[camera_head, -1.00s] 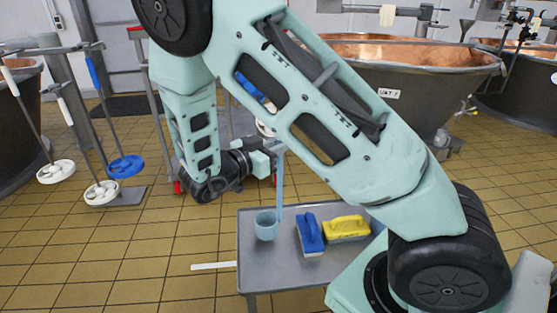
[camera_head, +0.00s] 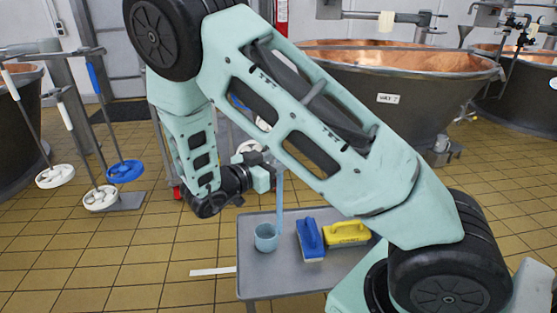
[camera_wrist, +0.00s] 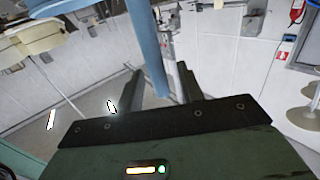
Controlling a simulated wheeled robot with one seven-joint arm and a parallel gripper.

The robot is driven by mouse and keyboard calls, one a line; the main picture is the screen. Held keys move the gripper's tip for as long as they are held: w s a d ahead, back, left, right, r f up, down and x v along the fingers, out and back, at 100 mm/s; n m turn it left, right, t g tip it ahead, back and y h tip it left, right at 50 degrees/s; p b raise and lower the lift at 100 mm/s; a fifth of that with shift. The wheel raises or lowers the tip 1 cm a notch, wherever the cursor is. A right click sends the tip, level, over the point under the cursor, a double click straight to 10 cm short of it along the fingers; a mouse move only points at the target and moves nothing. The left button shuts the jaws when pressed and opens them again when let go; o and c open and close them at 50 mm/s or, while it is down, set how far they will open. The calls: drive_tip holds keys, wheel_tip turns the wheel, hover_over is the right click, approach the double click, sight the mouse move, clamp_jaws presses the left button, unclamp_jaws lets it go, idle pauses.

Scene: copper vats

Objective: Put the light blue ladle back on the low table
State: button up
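The light blue ladle (camera_head: 280,200) is upright, with its cup (camera_head: 266,238) at the left part of the low grey table (camera_head: 262,283). I cannot tell whether the cup touches the tabletop. My gripper (camera_head: 271,168) is shut on the upper part of the ladle's handle, above the table. In the wrist view the blue handle (camera_wrist: 148,45) passes between the two fingers of my gripper (camera_wrist: 160,85). My arm covers the table's right part.
A blue-and-white brush (camera_head: 310,240) and a yellow brush (camera_head: 346,233) lie right of the cup. A copper vat (camera_head: 400,98) stands behind. Round-headed tools (camera_head: 125,171) stand on a rack at left.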

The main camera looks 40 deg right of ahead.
drive_tip(key=a+p, duration=0.1)
drive_tip(key=a, duration=1.1)
drive_tip(key=w+a+n+t+y, duration=0.7)
drive_tip(key=w+a+t+y, duration=0.2)
drive_tip(key=y, duration=0.2)
drive_tip(key=s+a+r+n+g+y, duration=0.1)
drive_tip(key=s+a+r+n+y, duration=0.15)
drive_tip(key=a+n+y, duration=0.35)
drive_tip(key=s+a+r+n+y, duration=0.1)
drive_tip(key=s+a+y, duration=0.25)
drive_tip(key=a, duration=0.35)
drive_tip(key=s+a+r+n+g+y, duration=0.1)
drive_tip(key=s+a+n+g+y, duration=0.25)
drive_tip(key=s, duration=0.75)
drive_tip(key=s+d+n+g+h, duration=0.5)
drive_tip(key=s+d+n, duration=0.3)
drive_tip(key=s, duration=0.6)
drive_tip(key=shift+d, duration=1.1)
